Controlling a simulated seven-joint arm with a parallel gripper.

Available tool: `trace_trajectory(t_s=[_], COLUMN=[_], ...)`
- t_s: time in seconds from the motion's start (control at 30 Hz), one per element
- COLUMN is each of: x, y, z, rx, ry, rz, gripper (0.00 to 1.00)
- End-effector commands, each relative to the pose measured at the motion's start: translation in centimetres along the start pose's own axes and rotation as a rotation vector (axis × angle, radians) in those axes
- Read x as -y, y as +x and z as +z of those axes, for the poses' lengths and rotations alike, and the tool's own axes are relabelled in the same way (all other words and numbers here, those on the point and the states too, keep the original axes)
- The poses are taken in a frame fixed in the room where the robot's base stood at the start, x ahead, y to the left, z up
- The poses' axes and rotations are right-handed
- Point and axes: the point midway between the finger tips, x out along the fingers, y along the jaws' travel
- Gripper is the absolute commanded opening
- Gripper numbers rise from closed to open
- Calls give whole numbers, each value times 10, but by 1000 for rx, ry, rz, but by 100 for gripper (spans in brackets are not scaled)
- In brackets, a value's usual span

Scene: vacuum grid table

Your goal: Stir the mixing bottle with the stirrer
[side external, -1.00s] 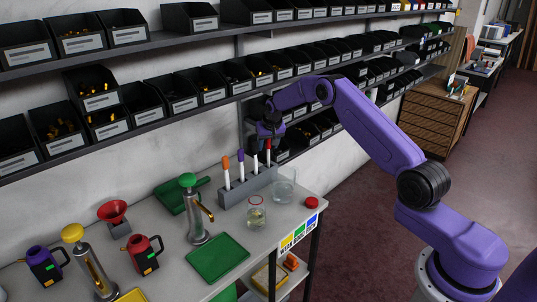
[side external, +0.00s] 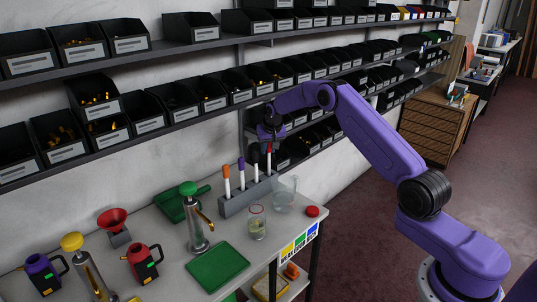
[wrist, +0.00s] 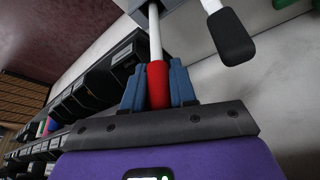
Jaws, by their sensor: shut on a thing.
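My gripper (side external: 270,136) is above the right end of a grey rack (side external: 236,206). It is shut on the red handle of a stirrer (side external: 269,153). The wrist view shows the blue fingers (wrist: 157,84) on both sides of the red handle (wrist: 158,72), with its white rod (wrist: 154,30) running toward the rack. Whether the rod's lower end is still in its slot is unclear. A clear glass bottle with a reddish rim (side external: 257,226) stands in front of the rack, with some contents low inside. A larger clear beaker (side external: 285,194) stands to its right. Which is the mixing bottle is unclear.
Orange (side external: 227,180), purple (side external: 241,172) and black-handled (side external: 255,155) stirrers stand in the rack, the black one closest. A red lid (side external: 312,211) lies near the table's right edge. A green-topped dispenser (side external: 196,225) stands left. Shelves with black bins (side external: 213,93) are behind.

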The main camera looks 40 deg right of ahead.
Motion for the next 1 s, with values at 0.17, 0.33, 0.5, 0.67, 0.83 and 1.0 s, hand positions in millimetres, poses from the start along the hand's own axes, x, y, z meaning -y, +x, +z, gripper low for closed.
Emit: trace_trajectory(t_s=[0.17, 0.33, 0.5, 0.67, 0.83, 1.0], x=[0, 0, 0, 1, 1, 0], y=[-34, -58, -81, -122, -160, -178], z=[-15, -25, -35, -52, -67, -74], rx=[-4, -4, -5, -8, -4, -1], ry=[2, 1, 2, 1, 1, 0], rz=[-2, -1, -1, -3, -2, -1], gripper=[0, 0, 0, 0, 0, 0])
